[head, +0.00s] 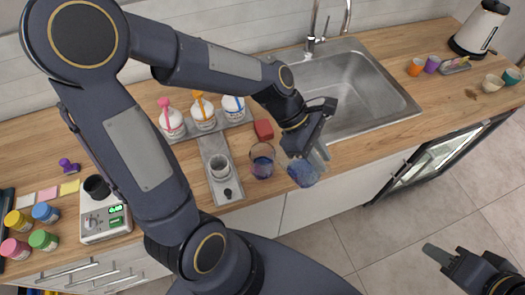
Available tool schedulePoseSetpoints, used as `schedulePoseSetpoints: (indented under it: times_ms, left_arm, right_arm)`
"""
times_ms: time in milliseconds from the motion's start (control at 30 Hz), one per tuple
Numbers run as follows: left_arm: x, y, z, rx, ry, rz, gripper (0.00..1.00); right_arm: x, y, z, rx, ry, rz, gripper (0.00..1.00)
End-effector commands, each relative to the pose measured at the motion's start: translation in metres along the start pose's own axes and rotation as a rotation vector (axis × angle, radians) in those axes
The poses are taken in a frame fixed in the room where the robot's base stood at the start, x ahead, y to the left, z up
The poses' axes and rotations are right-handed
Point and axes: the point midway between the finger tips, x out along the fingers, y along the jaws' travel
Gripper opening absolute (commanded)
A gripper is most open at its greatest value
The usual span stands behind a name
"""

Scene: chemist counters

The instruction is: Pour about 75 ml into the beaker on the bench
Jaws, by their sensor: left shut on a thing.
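A clear beaker (262,167) stands on the wooden bench near its front edge, with dark blue-purple liquid in its lower part. My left gripper (314,140) is shut on a clear glass vessel (303,172) holding blue liquid. The vessel looks tilted and is just right of the beaker, by the counter's front edge. Whether liquid is running between them cannot be made out, nor can any volume marks. My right gripper (440,256) is low at the right, over the floor and away from the bench; its jaw opening is unclear.
A steel sink (355,95) lies behind the held vessel. A red block (264,130), pump bottles (203,115) and a grey stand (219,168) are left of it. A scale (103,218) with a dark cup and several coloured jars (45,213) stand far left. A kettle (480,28) is far right.

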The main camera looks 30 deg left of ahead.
Motion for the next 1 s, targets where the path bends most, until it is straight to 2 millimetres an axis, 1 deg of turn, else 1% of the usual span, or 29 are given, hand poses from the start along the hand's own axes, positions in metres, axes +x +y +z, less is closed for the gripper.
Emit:
schedulePoseSetpoints:
  times_ms: [200, 367, 567, 600, 700, 1000]
  left_arm:
    - [0.000, 0.000, 0.001, 0.001, 0.002, 0.000, 0.00]
    - [0.003, -0.001, 0.003, 0.003, 0.031, -0.002, 0.00]
    - [0.025, -0.002, 0.001, 0.006, 0.115, -0.006, 0.00]
    - [0.033, -0.002, -0.001, 0.008, 0.136, -0.005, 0.00]
    - [0.047, -0.002, -0.003, 0.010, 0.189, -0.004, 0.00]
    - [0.073, -0.001, -0.001, 0.008, 0.339, 0.001, 0.00]
  right_arm:
    - [-0.001, 0.000, 0.000, 0.000, 0.000, 0.000, 0.36]
    - [-0.009, -0.004, -0.004, 0.000, 0.000, 0.000, 0.36]
    - [-0.018, -0.008, -0.009, 0.000, 0.000, 0.000, 0.36]
    - [-0.015, -0.007, -0.008, 0.000, 0.000, 0.000, 0.36]
    - [-0.014, -0.006, -0.007, 0.000, 0.000, 0.000, 0.36]
    - [-0.014, -0.006, -0.007, 0.000, 0.000, 0.000, 0.36]
